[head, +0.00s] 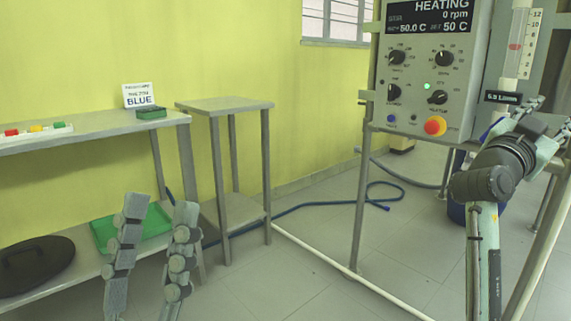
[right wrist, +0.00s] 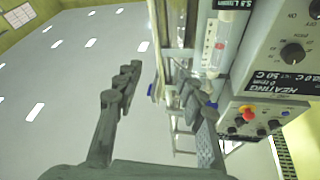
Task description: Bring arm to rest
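My left gripper (head: 160,206) is low in the head view, with its two fingers pointing up and a clear gap between them. It is open and empty, in front of the bench's lower shelf. My right arm (head: 490,185) reaches up at the right of the head view, and its gripper is by the flow meter (head: 516,45), partly hidden by the wrist. In the right wrist view the right gripper (right wrist: 158,88) has its fingers wide apart, with nothing clearly held. The flow meter (right wrist: 218,45) stands beside its right finger; contact cannot be told.
The control panel (head: 425,75) with knobs and a red button (head: 435,126) is close to my right arm. A metal frame post (head: 365,170) stands left of it. A bench (head: 85,130) and small table (head: 225,104) stand left. A blue hose (head: 320,204) crosses open floor.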

